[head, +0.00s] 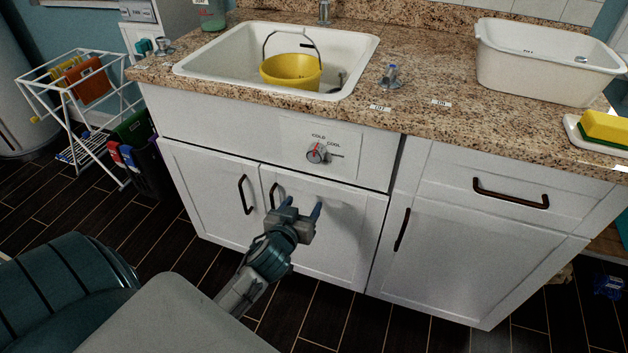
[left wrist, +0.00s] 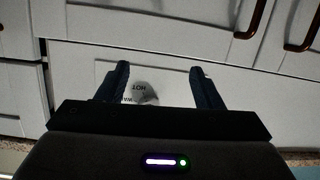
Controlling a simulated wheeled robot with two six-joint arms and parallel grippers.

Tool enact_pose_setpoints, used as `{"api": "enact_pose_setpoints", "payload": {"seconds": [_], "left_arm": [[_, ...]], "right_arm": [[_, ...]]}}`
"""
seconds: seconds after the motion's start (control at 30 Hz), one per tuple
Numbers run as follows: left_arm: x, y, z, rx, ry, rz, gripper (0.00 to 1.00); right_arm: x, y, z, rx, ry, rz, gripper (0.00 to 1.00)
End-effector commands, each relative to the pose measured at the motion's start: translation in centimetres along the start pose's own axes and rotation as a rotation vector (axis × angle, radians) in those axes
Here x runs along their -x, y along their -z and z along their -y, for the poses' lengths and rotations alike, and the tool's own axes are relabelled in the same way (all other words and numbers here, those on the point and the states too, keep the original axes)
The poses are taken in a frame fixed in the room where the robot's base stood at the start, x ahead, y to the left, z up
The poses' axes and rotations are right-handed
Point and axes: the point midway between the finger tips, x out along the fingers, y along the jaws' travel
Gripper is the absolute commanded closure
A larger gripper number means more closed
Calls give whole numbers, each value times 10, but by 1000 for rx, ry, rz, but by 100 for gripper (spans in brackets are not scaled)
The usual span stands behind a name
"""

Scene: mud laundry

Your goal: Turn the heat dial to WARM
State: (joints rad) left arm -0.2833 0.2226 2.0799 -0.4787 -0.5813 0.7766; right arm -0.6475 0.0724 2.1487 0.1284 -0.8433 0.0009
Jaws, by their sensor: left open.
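The heat dial (head: 314,155) is a small grey knob with a red mark on a white label plate (head: 343,137) on the sink cabinet front. COLD and COOL can be read above it. My left gripper (head: 302,206) is open and empty, below the dial and apart from it in the head view. In the left wrist view the picture is upside down, and the plate (left wrist: 174,93) shows between my open fingers, with HOT and part of another word readable. The dial there is mostly hidden by my gripper body. My right gripper is out of view.
Cabinet door handles (head: 245,194) stick out beside and below the dial. The counter (head: 430,110) overhangs above, with a sink (head: 365,48) holding a yellow bucket (head: 291,72). A white drying rack (head: 100,55) stands at left.

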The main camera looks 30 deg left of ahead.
Motion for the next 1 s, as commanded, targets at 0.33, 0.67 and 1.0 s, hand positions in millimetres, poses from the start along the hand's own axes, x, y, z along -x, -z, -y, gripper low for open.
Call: {"api": "enact_pose_setpoints", "payload": {"seconds": [0.33,0.67,1.0], "left_arm": [[44,80,-10,120,-25,-234,40],[2,95,-11,122,-25,-239,40],[-50,106,-11,121,-24,-236,40]], "right_arm": [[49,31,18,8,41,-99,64],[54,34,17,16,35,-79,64],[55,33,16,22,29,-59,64]]}}
